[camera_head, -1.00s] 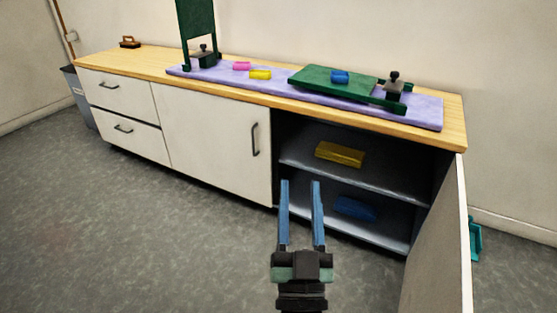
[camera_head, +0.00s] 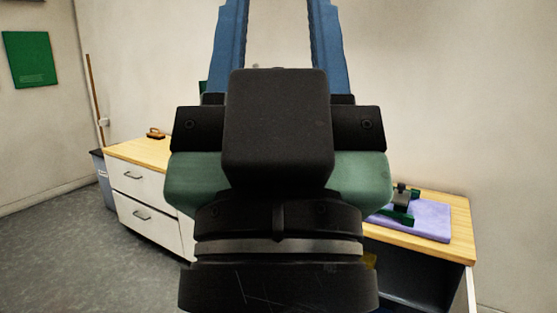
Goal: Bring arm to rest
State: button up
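My gripper (camera_head: 278,28) fills the middle of the head view, close to the camera, with its two blue fingers pointing up. The fingers are spread apart, and only bare wall shows between them. The finger ends run out of the top of the picture. My gripper is in the air and hides most of the cabinet behind it.
A cabinet with a wooden top (camera_head: 424,250) stands behind. A purple mat (camera_head: 432,222) with a dark green device (camera_head: 397,214) shows at right. A brown-handled object (camera_head: 155,133) lies at the left end. A grey bin (camera_head: 101,172) stands beside the drawers. Grey floor at left is clear.

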notch_tip(320, 180, up, 28)
jog(key=p, duration=2.6)
jog(key=shift+r, duration=0.2)
jog(key=shift+a, duration=0.1)
